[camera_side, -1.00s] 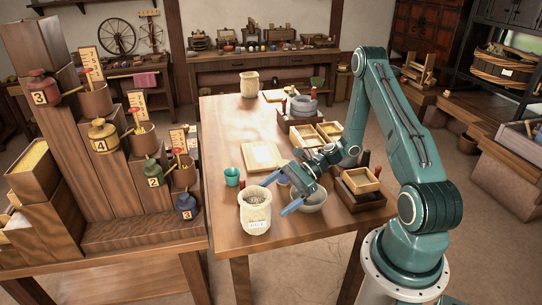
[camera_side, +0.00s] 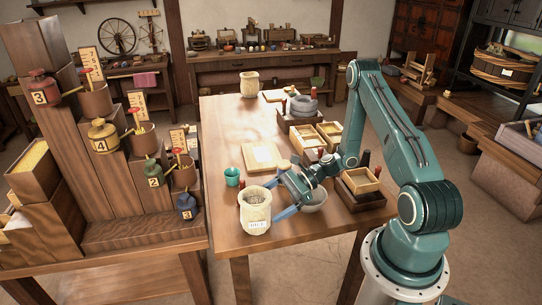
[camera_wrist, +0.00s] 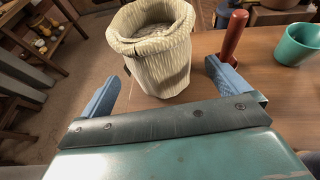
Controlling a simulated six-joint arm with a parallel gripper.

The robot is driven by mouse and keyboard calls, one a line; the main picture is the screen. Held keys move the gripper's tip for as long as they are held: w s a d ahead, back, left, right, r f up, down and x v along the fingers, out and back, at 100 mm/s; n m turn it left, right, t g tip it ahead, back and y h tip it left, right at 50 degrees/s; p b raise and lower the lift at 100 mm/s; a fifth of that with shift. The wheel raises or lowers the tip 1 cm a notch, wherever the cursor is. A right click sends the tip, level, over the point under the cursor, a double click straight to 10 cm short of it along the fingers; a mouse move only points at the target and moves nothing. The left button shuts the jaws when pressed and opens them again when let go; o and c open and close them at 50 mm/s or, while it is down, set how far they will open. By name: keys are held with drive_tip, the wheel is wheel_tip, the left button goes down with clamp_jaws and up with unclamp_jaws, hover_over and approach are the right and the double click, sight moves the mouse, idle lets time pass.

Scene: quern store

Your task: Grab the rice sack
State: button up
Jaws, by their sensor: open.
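The rice sack (camera_side: 256,212) is a cream woven sack with a rolled open top and a small label low on its front. It stands upright at the near left corner of the wooden table. In the wrist view the sack (camera_wrist: 160,62) stands just beyond the fingers, between their lines. My gripper (camera_side: 272,200) is open, with its blue fingers pointing at the sack from the right, one on the near side and one on the far side. In the wrist view my gripper (camera_wrist: 160,86) has nothing between its fingers. I cannot tell whether a finger touches the sack.
A red-brown wooden peg (camera_wrist: 234,36) stands beside the sack, close to the right finger. A teal cup (camera_side: 232,176) is behind it. A grey bowl (camera_side: 314,199) sits under my wrist. A second sack (camera_side: 249,84) stands at the far end.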

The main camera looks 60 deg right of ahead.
sight(258, 211)
drive_tip(key=shift+x, duration=2.7)
drive_tip(key=c, duration=1)
drive_tip(key=shift+c, duration=0.2)
drive_tip(key=shift+r, duration=0.15)
wheel_tip(258, 211, up, 20)
